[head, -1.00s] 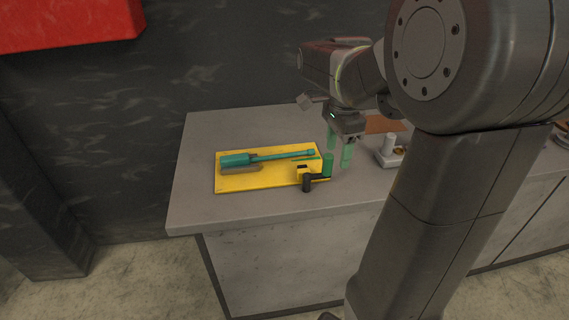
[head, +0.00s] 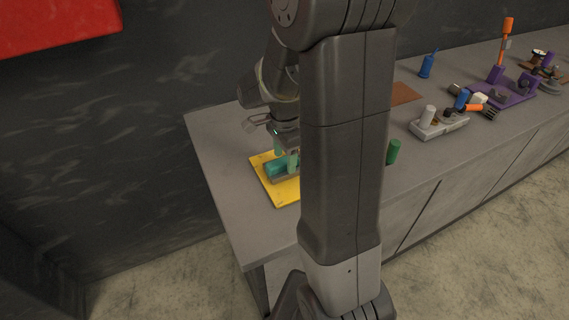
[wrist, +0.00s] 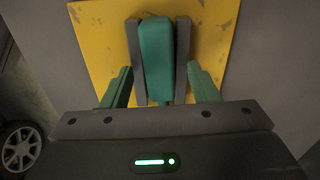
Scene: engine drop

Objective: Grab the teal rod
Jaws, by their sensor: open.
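The teal rod (head: 275,168) lies in a grey cradle on a yellow plate (head: 264,187). In the head view only its thick end shows; my arm hides the rest. In the wrist view the thick teal end (wrist: 156,50) sits between two upright grey cradle walls (wrist: 183,45) on the yellow plate (wrist: 220,22). My gripper (head: 285,157) is over this end, pointing down. Its two green fingers are open, one on each side of the rod and outside the cradle walls, as the wrist view of the gripper (wrist: 160,72) shows. I cannot tell the exact fingertip height.
A green cylinder (head: 393,152) stands right of my arm. Further right are a grey block with a white peg (head: 428,116), a blue bottle-like item (head: 427,66), a brown mat (head: 405,93) and a purple tray (head: 510,95).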

